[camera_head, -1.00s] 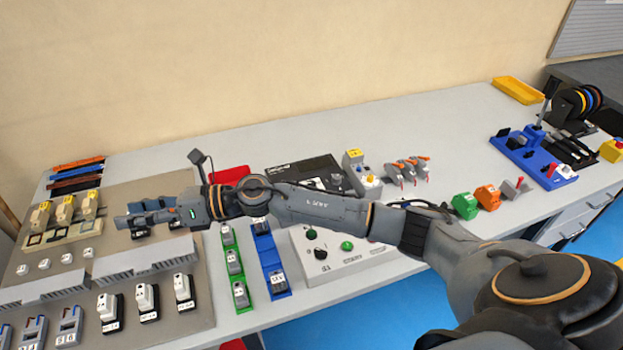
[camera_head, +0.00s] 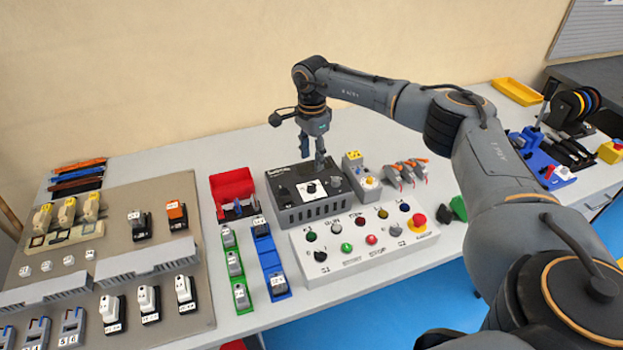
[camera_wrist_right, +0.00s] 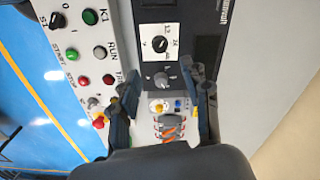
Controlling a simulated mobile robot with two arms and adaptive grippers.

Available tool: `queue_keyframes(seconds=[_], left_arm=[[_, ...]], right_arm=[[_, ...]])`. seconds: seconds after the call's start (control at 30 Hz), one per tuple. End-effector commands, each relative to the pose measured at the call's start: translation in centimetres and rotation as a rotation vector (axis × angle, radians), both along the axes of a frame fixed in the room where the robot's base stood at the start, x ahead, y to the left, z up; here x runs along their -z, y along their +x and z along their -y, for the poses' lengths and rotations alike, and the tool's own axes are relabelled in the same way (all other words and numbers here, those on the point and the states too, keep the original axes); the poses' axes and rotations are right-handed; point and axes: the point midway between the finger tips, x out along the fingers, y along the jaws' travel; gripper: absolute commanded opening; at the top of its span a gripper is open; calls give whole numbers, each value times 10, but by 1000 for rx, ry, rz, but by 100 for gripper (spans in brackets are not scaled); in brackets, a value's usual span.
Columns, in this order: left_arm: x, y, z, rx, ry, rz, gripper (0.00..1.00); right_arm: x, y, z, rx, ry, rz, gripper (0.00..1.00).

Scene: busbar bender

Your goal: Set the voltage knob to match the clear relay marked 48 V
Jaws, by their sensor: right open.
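The dark power supply box (camera_head: 285,205) stands mid-table. Its voltage knob (camera_head: 311,188) is black on a white dial; in the right wrist view the knob (camera_wrist_right: 160,43) sits among the marks 12, 24 and 48. I cannot tell its exact setting. A grey knob (camera_wrist_right: 161,80) is beside the dial. My right gripper (camera_head: 312,159) points down, open and empty, above the box; in the wrist view its fingers are apart, around the grey knob's position. A clear-looking relay (camera_head: 138,224) stands on the panel at left; its marking is unreadable. My left gripper is not in view.
An orange relay (camera_head: 177,215) stands beside the clear one. A light control box (camera_head: 345,270) with buttons and a red emergency stop (camera_head: 418,219) lies in front of the power supply. A red holder (camera_head: 232,185) is to its left, and a grey unit with a yellow top (camera_head: 353,163) to its right.

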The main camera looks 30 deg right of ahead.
Motion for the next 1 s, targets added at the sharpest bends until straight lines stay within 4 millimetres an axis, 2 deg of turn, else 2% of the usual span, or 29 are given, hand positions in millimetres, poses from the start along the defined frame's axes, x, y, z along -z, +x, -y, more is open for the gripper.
queue_keyframes(seconds=[0.03, 0.2, 0.4, 0.6, 0.87, 0.93, 1.0], left_arm=[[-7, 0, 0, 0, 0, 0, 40], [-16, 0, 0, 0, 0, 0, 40], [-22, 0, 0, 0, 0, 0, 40], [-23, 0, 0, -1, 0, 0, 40], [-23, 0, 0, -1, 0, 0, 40], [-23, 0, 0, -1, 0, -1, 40], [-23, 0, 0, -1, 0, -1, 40]], right_arm=[[10, -2, 0, 1, 0, -6, 47], [46, -1, -1, 0, 0, -4, 47], [79, 0, -1, -1, 2, -1, 47], [93, 0, -1, 0, 2, 1, 47], [94, 0, -1, -1, 2, 2, 47], [94, 0, -1, -1, 2, 2, 37], [94, 0, -1, 0, 3, 2, 23]])
